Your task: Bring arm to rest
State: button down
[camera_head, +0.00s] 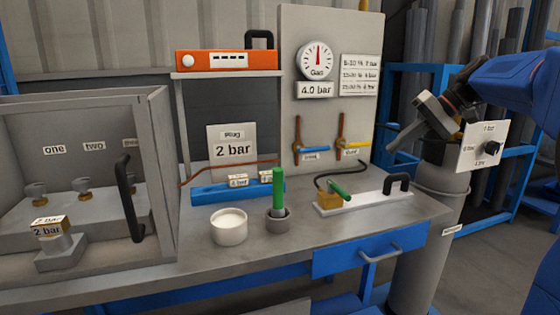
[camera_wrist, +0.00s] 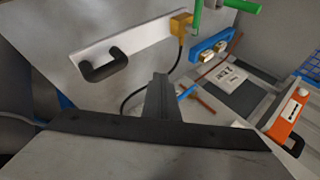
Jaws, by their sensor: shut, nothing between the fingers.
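My arm (camera_head: 515,78) comes in blue from the upper right in the head view. My gripper (camera_head: 395,142) hangs at its end, pointing down and left, above the right end of the bench and in front of the grey cylinder. It is shut and empty. In the wrist view my gripper (camera_wrist: 161,82) shows as a dark closed finger pair, apart from everything around it.
A white plate (camera_head: 380,201) with black handle and brass block lies below my gripper. A gauge panel (camera_head: 330,120) stands left of it.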

jog(key=s+a+f+h, duration=0.1)
jog(key=s+f+h, duration=0.1)
jog(key=s+f, duration=0.6)
jog(key=s+a+f+t+h, duration=0.1)
jog(key=s+f+h, duration=0.2)
jog(key=s+f, duration=0.6)
jog(key=s+a+f+t+h, duration=0.1)
jog(key=s+f+h, duration=0.2)
jog(key=s+f, duration=0.6)
jog(key=s, duration=0.8)
jog(key=shift+s+a+n, duration=0.3)
